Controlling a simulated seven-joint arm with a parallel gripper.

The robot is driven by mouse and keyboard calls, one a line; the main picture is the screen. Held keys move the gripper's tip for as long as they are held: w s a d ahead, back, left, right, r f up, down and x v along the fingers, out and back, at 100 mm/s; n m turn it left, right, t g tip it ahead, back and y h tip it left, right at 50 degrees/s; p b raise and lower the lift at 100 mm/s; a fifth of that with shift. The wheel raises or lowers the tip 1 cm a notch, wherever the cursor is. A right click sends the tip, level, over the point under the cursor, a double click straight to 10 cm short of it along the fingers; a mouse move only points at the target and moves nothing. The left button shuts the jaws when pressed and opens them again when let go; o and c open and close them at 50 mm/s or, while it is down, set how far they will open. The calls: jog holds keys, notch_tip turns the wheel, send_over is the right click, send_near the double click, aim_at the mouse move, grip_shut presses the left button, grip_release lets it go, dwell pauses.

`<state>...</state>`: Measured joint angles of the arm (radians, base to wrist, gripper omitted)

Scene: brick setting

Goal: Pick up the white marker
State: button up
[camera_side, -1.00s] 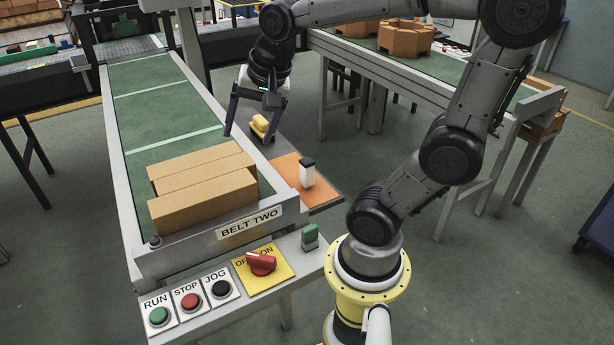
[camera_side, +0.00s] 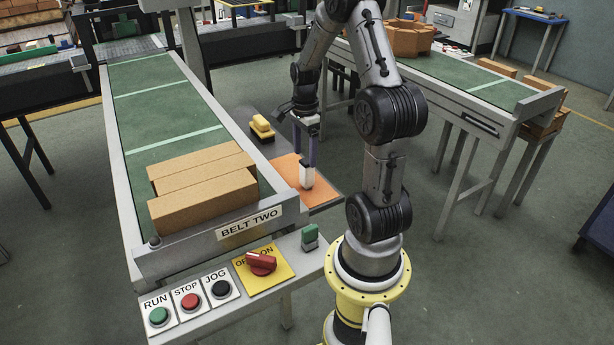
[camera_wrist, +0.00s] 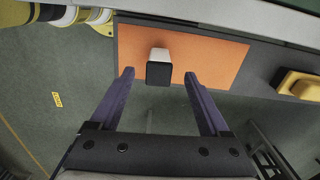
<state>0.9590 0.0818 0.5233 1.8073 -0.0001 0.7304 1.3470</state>
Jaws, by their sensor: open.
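The white marker (camera_side: 306,178) is a short white block with a black top, standing upright on an orange mat (camera_side: 322,196) beside the belt. In the wrist view the marker (camera_wrist: 159,52) shows its black top and a white side, between and just beyond the fingertips. My gripper (camera_side: 304,168) is directly above and around the marker's upper part in the side view, fingers pointing down. In the wrist view my gripper (camera_wrist: 157,75) is open, with a gap on both sides of the marker. I cannot tell whether a finger touches it.
A yellow object (camera_side: 262,127) sits on the grey shelf behind the mat; it also shows in the wrist view (camera_wrist: 300,84). The belt's frame (camera_side: 280,222) runs along the left, with cardboard boxes (camera_side: 203,190) on it. A green switch (camera_side: 309,236) stands in front.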

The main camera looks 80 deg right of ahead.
aim_at(305, 161)
notch_tip(305, 161, down, 4)
jog(key=shift+r, duration=0.15)
jog(key=shift+s+d+f, duration=0.1)
jog(key=shift+s+f, duration=0.05)
jog(key=shift+f, duration=1.15)
jog(key=shift+s+d+f, duration=0.1)
jog(key=shift+f, duration=1.15)
grip_shut()
